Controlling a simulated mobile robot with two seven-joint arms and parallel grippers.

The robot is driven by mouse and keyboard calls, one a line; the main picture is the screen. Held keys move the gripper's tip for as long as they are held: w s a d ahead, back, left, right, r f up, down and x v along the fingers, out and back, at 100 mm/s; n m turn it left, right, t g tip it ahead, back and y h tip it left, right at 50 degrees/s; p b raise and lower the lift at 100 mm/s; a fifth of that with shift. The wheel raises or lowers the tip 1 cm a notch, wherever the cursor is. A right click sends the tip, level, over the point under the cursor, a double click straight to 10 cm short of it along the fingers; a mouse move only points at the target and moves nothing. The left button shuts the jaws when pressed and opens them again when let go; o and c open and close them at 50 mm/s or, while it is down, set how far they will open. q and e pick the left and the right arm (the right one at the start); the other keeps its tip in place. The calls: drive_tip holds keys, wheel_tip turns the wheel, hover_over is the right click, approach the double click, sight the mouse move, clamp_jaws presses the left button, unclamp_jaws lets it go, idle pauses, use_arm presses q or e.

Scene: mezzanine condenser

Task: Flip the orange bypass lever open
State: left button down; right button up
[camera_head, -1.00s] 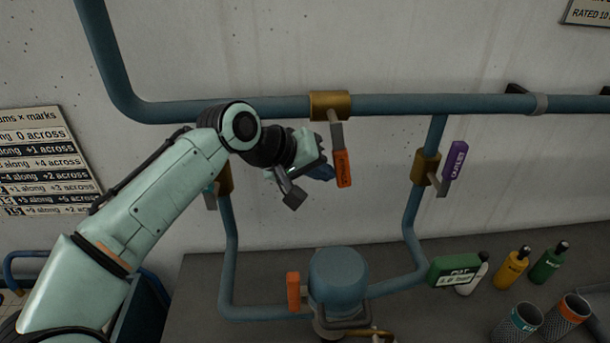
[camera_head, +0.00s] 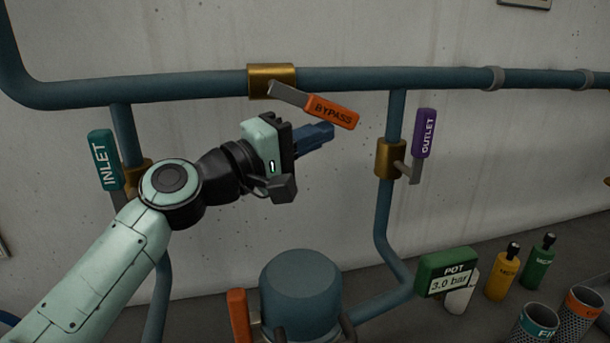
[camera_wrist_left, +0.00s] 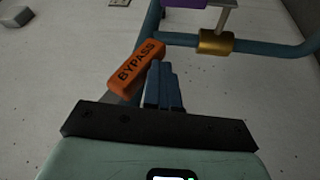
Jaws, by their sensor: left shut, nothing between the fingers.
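The orange BYPASS lever (camera_head: 331,111) hangs from a brass valve (camera_head: 271,81) on the upper blue pipe. Its grey arm slants right and slightly down, closer to the pipe's line than to straight down. My left gripper (camera_head: 330,130) is shut and empty, its blue fingers pointing right just below the orange handle. In the left wrist view the shut fingers (camera_wrist_left: 164,75) are right beside the orange handle (camera_wrist_left: 136,67), which is not between them. Whether they touch it I cannot tell. My right gripper is not in view.
The teal INLET lever (camera_head: 105,160) stands upright at left, and the purple OUTLET lever (camera_head: 424,134) upright at right. A blue pot (camera_head: 301,285) is below. A green gauge (camera_head: 447,272), bottles (camera_head: 502,273) and mesh cups (camera_head: 536,324) are at lower right.

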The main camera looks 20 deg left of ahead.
use_arm(q)
drive_tip(key=shift+w+d+r+n+t+h+b, duration=0.25)
drive_tip(key=shift+d+r+n+t+h+b, duration=0.15)
drive_tip(key=shift+r+t+b, duration=0.4)
drive_tip(key=shift+w+d+r+n+t+h+b, duration=0.2)
drive_tip(key=shift+d+r+n+t+h+b, duration=0.25)
drive_tip(key=shift+b, duration=0.45)
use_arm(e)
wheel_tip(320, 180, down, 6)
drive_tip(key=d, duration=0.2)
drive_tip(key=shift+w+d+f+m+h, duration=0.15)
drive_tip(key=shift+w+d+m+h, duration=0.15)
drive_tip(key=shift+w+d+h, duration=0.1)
use_arm(q)
drive_tip(key=shift+d+r+t+y, duration=0.1)
drive_tip(key=shift+t+y, duration=0.15)
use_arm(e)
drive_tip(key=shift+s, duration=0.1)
use_arm(q)
drive_tip(key=b, duration=0.5)
approach(333, 116)
drive_tip(key=shift+s+f, duration=0.1)
drive_tip(key=shift+f, duration=2.15)
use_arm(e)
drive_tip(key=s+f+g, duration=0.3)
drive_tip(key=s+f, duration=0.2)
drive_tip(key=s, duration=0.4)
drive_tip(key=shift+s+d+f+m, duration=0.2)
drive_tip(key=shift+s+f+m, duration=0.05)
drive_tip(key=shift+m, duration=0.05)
